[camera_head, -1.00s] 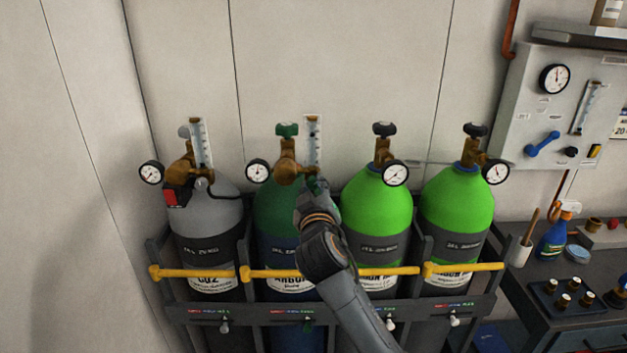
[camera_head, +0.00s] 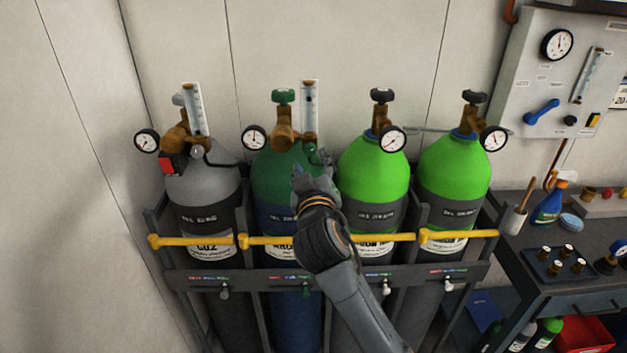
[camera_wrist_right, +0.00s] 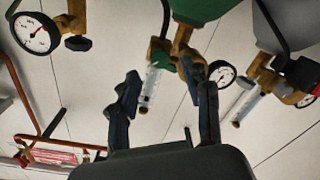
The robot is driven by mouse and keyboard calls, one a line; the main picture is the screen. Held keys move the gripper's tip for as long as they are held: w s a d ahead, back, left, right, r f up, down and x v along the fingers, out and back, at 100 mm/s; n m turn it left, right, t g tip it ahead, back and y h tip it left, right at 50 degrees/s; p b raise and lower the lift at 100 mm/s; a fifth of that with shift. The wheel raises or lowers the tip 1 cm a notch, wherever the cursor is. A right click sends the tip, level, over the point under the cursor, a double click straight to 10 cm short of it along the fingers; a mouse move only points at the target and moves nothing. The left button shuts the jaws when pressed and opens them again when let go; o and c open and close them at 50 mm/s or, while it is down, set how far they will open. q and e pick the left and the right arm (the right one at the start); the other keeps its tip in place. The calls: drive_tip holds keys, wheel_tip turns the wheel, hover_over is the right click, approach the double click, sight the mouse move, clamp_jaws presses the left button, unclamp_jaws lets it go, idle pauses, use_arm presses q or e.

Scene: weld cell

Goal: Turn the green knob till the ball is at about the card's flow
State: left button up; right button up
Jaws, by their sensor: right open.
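The dark green cylinder (camera_head: 272,180) stands second from left, with a brass regulator and a clear flow tube (camera_head: 309,105); the tube also shows in the right wrist view (camera_wrist_right: 151,84). A small green knob (camera_head: 319,156) shows below the tube, partly hidden by my gripper. A larger green valve handwheel (camera_head: 283,97) tops the cylinder. My right gripper (camera_head: 312,167) is just below and in front of the small knob; its open fingers show in the wrist view (camera_wrist_right: 168,88), with nothing clearly held. The ball is too small to make out. I cannot identify the card. My left gripper is out of view.
A grey cylinder (camera_head: 200,183) stands left, and two bright green ones (camera_head: 374,172) (camera_head: 456,165) right. A yellow bar (camera_head: 275,241) crosses the rack front. Round gauges (camera_head: 254,137) stick out beside the regulators. A wall panel (camera_head: 540,90) and dark bench are at right.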

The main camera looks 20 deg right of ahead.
drive_tip(key=v, duration=0.7)
drive_tip(key=shift+f, duration=0.1)
wheel_tip(320, 180, down, 35)
drive_tip(key=a+n+g+y+b, duration=0.1)
drive_tip(key=a+n+g+y, duration=0.15)
drive_tip(key=g, duration=0.35)
drive_tip(key=s+d+f+g+y, duration=0.1)
drive_tip(key=s+f+g, duration=0.1)
drive_tip(key=s+f, duration=0.7)
drive_tip(key=s+d+f+g+y, duration=0.15)
drive_tip(key=s+f, duration=0.25)
drive_tip(key=f, duration=0.9)
drive_tip(key=s+d+f+m+g, duration=0.1)
drive_tip(key=s+d+f+g, duration=0.1)
drive_tip(key=s+f, duration=0.4)
drive_tip(key=s+d+f+m+g+b, duration=0.1)
drive_tip(key=s+f, duration=0.5)
drive_tip(key=s, duration=1.1)
drive_tip(key=s+d+f+m+g, duration=0.1)
drive_tip(key=s+d+f+g, duration=0.2)
drive_tip(key=s, duration=0.9)
wheel_tip(320, 180, down, 3)
drive_tip(key=shift+s+d+f+m+g+h, duration=0.1)
drive_tip(key=shift+s+d+m+g+h, duration=0.15)
drive_tip(key=shift+d+m+g+h, duration=0.1)
